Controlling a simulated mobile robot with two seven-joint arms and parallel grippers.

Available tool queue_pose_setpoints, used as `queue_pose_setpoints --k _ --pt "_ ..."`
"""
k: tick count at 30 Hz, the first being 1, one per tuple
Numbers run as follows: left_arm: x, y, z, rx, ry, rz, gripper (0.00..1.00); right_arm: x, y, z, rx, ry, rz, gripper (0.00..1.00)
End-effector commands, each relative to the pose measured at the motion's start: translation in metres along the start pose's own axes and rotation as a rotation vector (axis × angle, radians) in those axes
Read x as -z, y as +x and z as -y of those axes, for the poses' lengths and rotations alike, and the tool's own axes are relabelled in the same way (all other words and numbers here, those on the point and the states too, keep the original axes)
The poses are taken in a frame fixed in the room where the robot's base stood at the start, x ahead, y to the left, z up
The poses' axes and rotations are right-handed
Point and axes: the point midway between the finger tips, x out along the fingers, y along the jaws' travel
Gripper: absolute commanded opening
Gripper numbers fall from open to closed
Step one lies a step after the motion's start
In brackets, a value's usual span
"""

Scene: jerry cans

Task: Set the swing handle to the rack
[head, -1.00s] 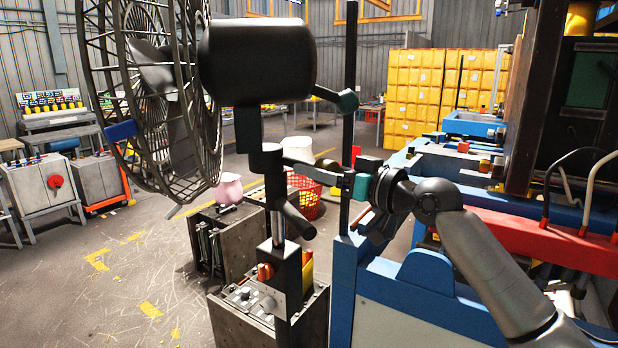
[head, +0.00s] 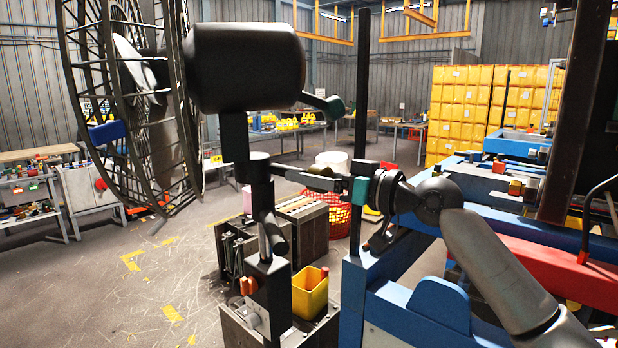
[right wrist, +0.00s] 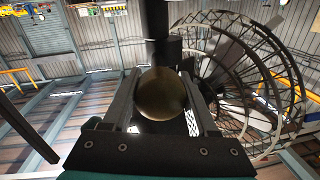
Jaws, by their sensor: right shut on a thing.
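In the right wrist view a round brass-coloured knob (right wrist: 162,94) sits between the fingers of my right gripper (right wrist: 162,100), with a dark post behind it. In the head view my right gripper (head: 318,178) reaches left from its teal palm towards the black stand (head: 258,200), shut on the knob, which is mostly hidden by the fingers. A short dark bar (head: 272,232) slopes down from the stand just below. I cannot tell which part is the swing handle, nor which part is the rack. My left gripper is not in view.
A large caged fan (head: 130,100) with a black motor housing (head: 245,65) stands close at left. A tall black post (head: 361,80) rises near my gripper. Blue machinery (head: 440,310) fills the right. A yellow bin (head: 310,291) sits below. Open floor (head: 110,300) lies at left.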

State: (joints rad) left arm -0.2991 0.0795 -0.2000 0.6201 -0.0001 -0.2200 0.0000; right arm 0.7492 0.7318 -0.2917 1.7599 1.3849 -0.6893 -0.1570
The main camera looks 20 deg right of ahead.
Motion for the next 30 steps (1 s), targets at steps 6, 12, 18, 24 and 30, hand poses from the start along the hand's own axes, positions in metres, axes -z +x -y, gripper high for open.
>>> queue_pose_setpoints --k 6,12,18,24,30 --pt "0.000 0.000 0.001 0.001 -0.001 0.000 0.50 0.001 0.000 0.000 -0.001 0.001 -0.002 0.60" --pt "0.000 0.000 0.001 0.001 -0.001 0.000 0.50 0.001 0.000 0.000 -0.001 0.000 -0.001 0.82" --pt "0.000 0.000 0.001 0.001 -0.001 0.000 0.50 0.001 0.000 0.000 0.000 0.000 -0.001 0.89" --pt "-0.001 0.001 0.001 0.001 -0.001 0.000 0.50 -0.001 -0.005 -0.001 -0.001 0.000 0.000 0.89" --pt "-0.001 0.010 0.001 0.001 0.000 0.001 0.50 -0.003 -0.034 -0.002 -0.004 -0.003 0.002 0.89"
